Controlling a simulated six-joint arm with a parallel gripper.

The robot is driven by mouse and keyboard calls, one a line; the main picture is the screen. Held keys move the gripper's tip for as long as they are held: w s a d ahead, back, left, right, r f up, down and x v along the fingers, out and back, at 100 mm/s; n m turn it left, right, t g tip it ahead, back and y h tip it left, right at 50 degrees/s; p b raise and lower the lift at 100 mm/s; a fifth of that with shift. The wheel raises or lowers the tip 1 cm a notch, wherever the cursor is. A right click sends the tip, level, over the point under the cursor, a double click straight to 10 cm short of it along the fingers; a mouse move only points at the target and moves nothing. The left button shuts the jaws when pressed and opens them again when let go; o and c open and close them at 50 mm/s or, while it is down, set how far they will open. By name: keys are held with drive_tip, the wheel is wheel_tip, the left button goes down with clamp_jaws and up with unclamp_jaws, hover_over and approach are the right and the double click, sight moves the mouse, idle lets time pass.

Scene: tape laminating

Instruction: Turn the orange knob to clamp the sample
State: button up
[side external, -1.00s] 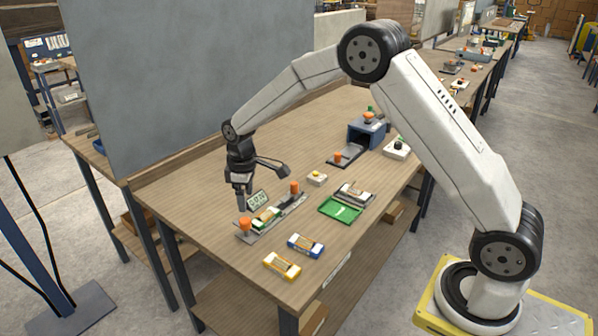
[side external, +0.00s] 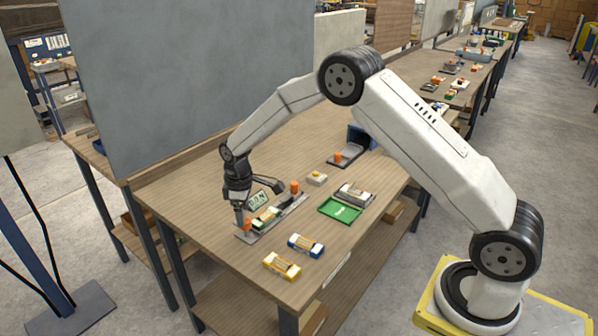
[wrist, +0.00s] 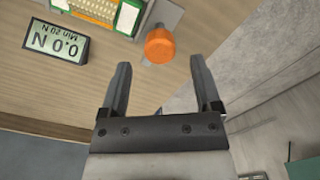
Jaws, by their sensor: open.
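The near orange knob (side external: 247,225) stands at the near left end of a grey clamp fixture (side external: 262,234). It also shows in the wrist view (wrist: 160,44), just beyond and between my fingertips. My gripper (wrist: 160,66) is open and empty, with one finger to each side of the knob's line. In the side external view my gripper (side external: 239,210) is low beside and partly over the knob; contact cannot be told. A green and white sample (side external: 267,216) lies in the fixture.
A second orange knob (side external: 295,187) stands at the fixture's far end. A yellow box (side external: 282,266), a blue box (side external: 306,245) and a green tray (side external: 340,210) lie nearby. A grey upright panel (side external: 190,80) stands behind the fixture. The table's front left is clear.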

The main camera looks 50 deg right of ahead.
drive_tip(key=shift+f, duration=1.5)
clamp_jaws()
